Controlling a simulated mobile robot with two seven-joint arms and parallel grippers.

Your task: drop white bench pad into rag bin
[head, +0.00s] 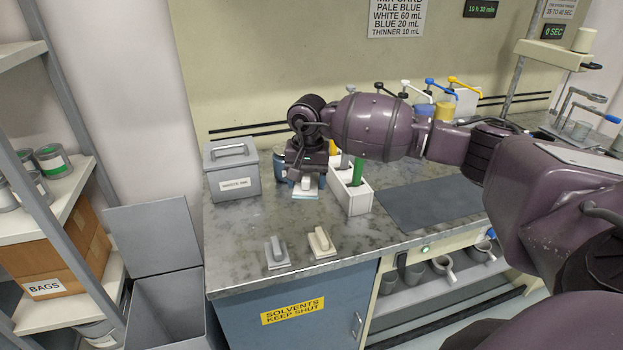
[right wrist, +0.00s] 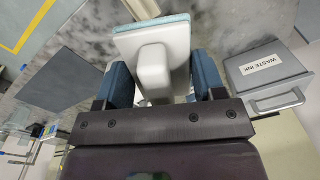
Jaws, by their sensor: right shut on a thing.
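The white bench pad (head: 305,192) has a white handle and a pale blue pad layer. My right gripper (head: 305,183) is shut on its handle, near the back of the bench beside the waste ink box. In the right wrist view the pad (right wrist: 152,50) shows with its handle between the blue fingers of my gripper (right wrist: 163,85). I cannot tell whether the pad touches the bench top. An open grey bin (head: 150,240) with its lid raised stands on the floor left of the bench; no rag label is visible on it. My left gripper is not in view.
Two other handled pads, one grey (head: 277,253) and one cream (head: 321,243), lie near the bench's front edge. The lidded waste ink box (head: 232,172) stands at the left; a white holder (head: 350,195) with handles stands right. Shelving (head: 55,205) flanks the bin.

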